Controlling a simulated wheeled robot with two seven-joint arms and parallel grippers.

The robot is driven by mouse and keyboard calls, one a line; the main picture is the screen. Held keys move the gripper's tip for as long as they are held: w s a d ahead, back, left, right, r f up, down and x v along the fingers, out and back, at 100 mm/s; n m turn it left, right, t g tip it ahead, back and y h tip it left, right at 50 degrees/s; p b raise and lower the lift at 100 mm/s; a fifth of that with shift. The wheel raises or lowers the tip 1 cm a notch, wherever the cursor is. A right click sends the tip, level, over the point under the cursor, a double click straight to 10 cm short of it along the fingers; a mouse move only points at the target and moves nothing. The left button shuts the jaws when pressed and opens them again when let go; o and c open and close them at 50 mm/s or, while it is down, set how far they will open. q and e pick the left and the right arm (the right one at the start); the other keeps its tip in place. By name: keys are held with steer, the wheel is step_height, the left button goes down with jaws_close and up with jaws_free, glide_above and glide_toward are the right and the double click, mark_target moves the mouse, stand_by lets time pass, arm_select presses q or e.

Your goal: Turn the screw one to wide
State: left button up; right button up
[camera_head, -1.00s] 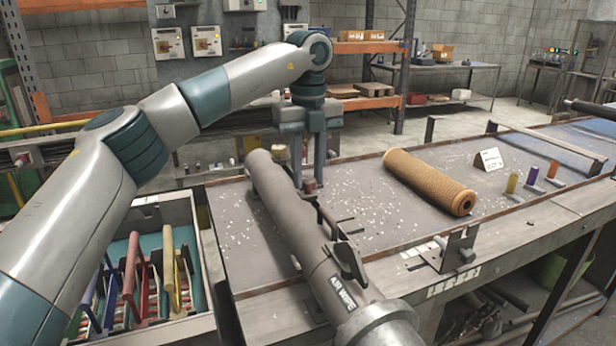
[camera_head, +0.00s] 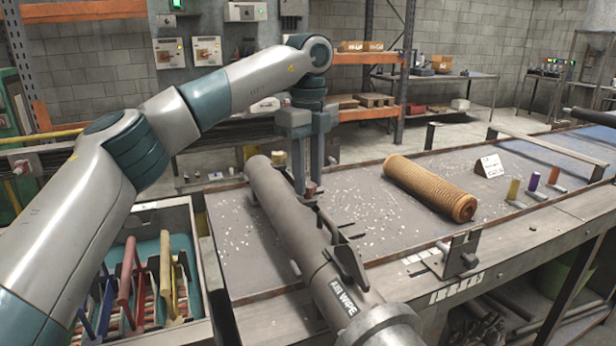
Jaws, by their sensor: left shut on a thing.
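The grey tube marked AIR WIPE (camera_head: 285,215) lies slantwise over the near left part of the bench. A small reddish-brown screw knob (camera_head: 311,188) stands at its right side. My left gripper (camera_head: 309,184) points down from above with its fingers around this knob, shut on it. The fingers hide part of the knob, and I cannot read its setting. A dark clamp lever (camera_head: 350,264) sits lower on the tube.
A tan mesh tube (camera_head: 428,187) lies on the bench (camera_head: 390,232), right of the gripper. A white card (camera_head: 489,166) and yellow, purple and orange posts stand beyond it. A tray (camera_head: 190,334) with coloured handles is at lower left. Pale flakes litter the bench.

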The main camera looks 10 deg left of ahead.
arm_select(q)
steer(key=shift+r, duration=0.15)
steer(key=o, duration=1.1)
steer(key=shift+c, duration=0.2)
step_height(320, 180, up, 8)
step_height(320, 180, up, 9)
steer(key=p, duration=0.3)
glide_above(308, 184)
steer(key=shift+r, duration=0.15)
arm_select(e)
steer(key=f, duration=0.3)
steer(key=shift+s+a+f+t, duration=0.1)
steer(key=shift+s+f+t, duration=0.2)
steer(key=shift+s+t, duration=0.1)
